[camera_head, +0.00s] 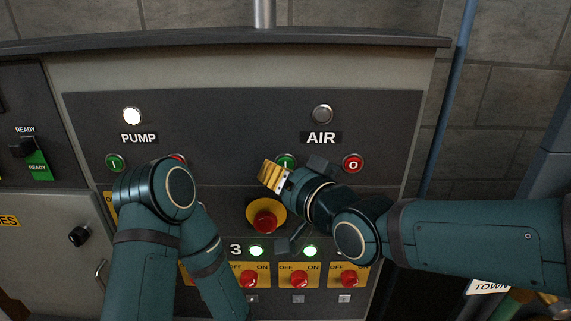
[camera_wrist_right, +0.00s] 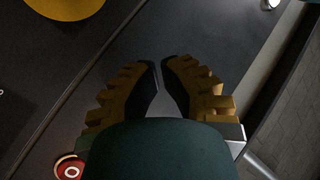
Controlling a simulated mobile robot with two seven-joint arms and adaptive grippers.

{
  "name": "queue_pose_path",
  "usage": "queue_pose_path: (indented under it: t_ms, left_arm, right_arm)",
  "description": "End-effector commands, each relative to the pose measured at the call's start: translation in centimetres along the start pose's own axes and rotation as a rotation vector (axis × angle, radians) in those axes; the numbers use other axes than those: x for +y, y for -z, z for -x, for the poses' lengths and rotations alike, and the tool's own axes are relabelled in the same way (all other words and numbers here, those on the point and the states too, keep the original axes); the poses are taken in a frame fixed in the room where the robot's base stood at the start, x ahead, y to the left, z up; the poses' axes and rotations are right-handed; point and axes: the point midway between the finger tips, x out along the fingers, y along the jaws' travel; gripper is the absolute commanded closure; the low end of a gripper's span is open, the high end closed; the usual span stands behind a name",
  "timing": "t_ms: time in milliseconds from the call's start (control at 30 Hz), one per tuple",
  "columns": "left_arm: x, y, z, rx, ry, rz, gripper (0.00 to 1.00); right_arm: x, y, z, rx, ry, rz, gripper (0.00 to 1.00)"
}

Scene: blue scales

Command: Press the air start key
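The AIR section is at the right of the dark panel. Its green key marked I (camera_head: 286,160) shows partly behind my right gripper (camera_head: 268,176). The red AIR key marked O (camera_head: 353,163) is to the right; a red O key (camera_wrist_right: 70,170) shows at lower left in the right wrist view. The AIR lamp (camera_head: 322,114) is grey and unlit. My right gripper's yellow fingers are close together, with only a narrow gap at the tips, and hold nothing. They are just below and left of the green key; contact cannot be told. My left gripper is not visible.
The PUMP lamp (camera_head: 132,116) is lit white above a green PUMP key (camera_head: 115,162). A red emergency knob on a yellow disc (camera_head: 265,218) sits below my right gripper. Lit green lamps and red OFF/ON switches line the bottom. A ledge (camera_head: 200,38) juts out above.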

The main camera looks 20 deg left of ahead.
Motion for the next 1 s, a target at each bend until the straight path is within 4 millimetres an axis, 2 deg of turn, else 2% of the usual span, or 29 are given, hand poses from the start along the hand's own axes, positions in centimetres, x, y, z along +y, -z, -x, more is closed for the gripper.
queue_pose_path:
  t_ms: [200,233,267,1000]
  left_arm:
    - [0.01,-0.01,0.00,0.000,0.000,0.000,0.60]
    - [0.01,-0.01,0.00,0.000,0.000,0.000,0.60]
    - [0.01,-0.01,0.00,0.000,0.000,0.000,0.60]
    - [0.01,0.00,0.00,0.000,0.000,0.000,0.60]
  right_arm:
    - [-0.01,0.01,-0.01,0.000,0.000,0.000,1.00]
    - [-0.01,0.01,-0.01,0.000,0.000,0.000,0.95]
    - [-0.01,0.01,-0.01,0.000,0.000,0.000,1.00]
    - [-0.02,0.00,0.00,0.000,0.000,0.000,1.00]
